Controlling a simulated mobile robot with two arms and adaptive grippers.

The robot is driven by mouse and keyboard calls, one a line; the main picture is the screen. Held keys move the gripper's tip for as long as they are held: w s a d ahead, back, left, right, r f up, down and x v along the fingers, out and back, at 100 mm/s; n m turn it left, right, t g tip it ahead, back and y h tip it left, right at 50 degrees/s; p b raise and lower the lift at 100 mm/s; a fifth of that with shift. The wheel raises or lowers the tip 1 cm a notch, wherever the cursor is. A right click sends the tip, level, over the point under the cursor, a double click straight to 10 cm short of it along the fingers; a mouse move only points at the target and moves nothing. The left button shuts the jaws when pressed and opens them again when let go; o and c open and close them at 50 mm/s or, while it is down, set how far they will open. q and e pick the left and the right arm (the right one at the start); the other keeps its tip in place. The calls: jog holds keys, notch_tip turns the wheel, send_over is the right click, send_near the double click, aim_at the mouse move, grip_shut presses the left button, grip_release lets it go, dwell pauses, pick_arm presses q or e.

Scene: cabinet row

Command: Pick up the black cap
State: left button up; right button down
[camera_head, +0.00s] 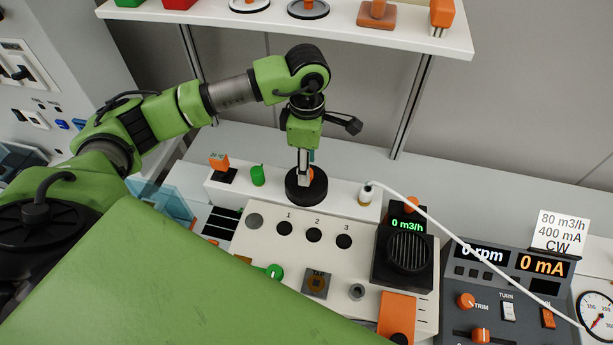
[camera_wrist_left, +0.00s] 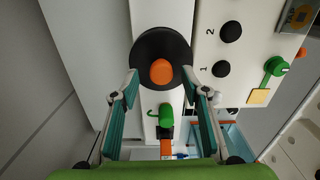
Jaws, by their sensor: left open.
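A round black cap (camera_head: 306,196) with an orange knob on top sits on the white ledge behind the numbered panel. In the left wrist view the black cap (camera_wrist_left: 160,36) is at the top middle, with the orange knob at its centre. My left gripper (camera_head: 305,163) is over it, pointing down, and partly hides the knob in the head view. In the left wrist view its open fingers (camera_wrist_left: 160,86) stand on either side of the knob, with nothing between them that I can see held. I cannot tell whether the fingertips touch the cap. My right gripper is not in view.
A green piece (camera_head: 257,175) and an orange-and-black piece (camera_head: 220,163) stand left of the cap. A white plug (camera_head: 366,195) with a cable is to its right. The panel (camera_head: 262,244) with black circles lies in front. A shelf (camera_head: 340,35) with objects hangs above.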

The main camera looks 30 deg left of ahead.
pick_arm(q)
jog(key=shift+s+f+p, duration=0.2)
jog(key=shift+f+p, duration=0.25)
jog(key=shift+f, duration=0.6)
jog(key=shift+w+f, duration=0.1)
jog(key=shift+f, duration=0.4)
grip_shut()
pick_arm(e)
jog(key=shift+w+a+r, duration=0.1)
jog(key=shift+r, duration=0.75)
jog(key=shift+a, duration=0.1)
